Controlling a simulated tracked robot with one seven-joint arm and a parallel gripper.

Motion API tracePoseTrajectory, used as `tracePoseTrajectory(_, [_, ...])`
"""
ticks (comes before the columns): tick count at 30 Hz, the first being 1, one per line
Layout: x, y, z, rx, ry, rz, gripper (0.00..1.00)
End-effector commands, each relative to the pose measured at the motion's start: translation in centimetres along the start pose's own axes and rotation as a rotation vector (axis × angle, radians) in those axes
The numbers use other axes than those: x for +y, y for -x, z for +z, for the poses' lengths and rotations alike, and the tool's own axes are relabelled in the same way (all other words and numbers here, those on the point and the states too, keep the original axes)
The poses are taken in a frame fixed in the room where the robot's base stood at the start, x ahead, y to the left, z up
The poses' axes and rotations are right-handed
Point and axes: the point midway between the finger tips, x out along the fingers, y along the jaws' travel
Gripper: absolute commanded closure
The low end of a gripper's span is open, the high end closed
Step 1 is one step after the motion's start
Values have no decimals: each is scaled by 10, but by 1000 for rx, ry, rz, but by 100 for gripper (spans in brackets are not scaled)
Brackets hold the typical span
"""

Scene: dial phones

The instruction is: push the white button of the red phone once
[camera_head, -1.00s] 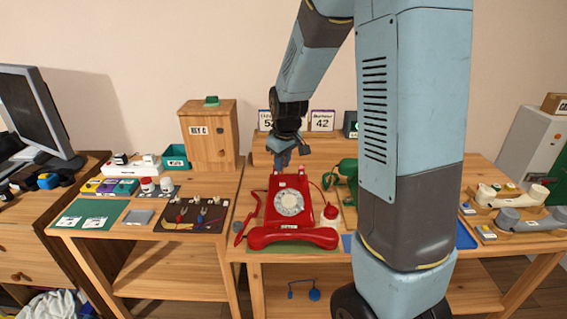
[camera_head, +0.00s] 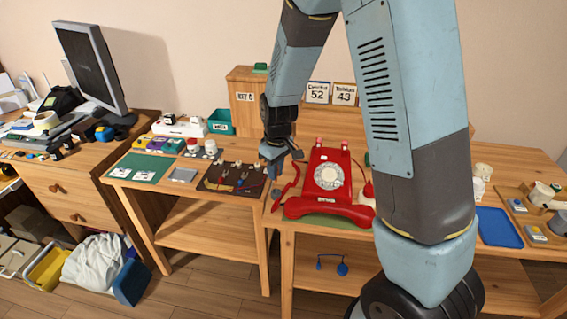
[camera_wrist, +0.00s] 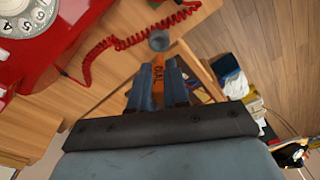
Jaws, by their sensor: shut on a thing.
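The red phone (camera_head: 345,179), with a white dial (camera_head: 328,176), stands on the middle table. Its red handset (camera_head: 330,211) lies in front of the dial. Small pale-topped posts (camera_head: 319,141) rise at its back. Part of it shows at the upper left in the wrist view (camera_wrist: 50,60). A red piece with a pale top (camera_head: 367,187) stands to its right, partly behind my arm; I cannot tell whether that is the white button. My gripper (camera_head: 272,168) is left of the phone, shut on an orange stick marked DIAL (camera_wrist: 158,76) with a grey rounded end (camera_wrist: 159,40).
The red coiled cord (camera_wrist: 100,50) runs beside the stick. A dark board with small tools (camera_head: 232,178) lies on the left table. A wooden box (camera_head: 244,98) and number cards (camera_head: 318,93) stand behind. A blue tray (camera_head: 499,227) lies at right.

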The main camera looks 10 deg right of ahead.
Motion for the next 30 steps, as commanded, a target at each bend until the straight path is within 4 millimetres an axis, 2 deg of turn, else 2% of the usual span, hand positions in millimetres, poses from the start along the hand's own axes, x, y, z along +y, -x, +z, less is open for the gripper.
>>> tracePoseTrajectory(18, [0, -31, 3, -1, 1, 0, 100])
tracePoseTrajectory(30, [0, -33, 3, 0, 1, 0, 100])
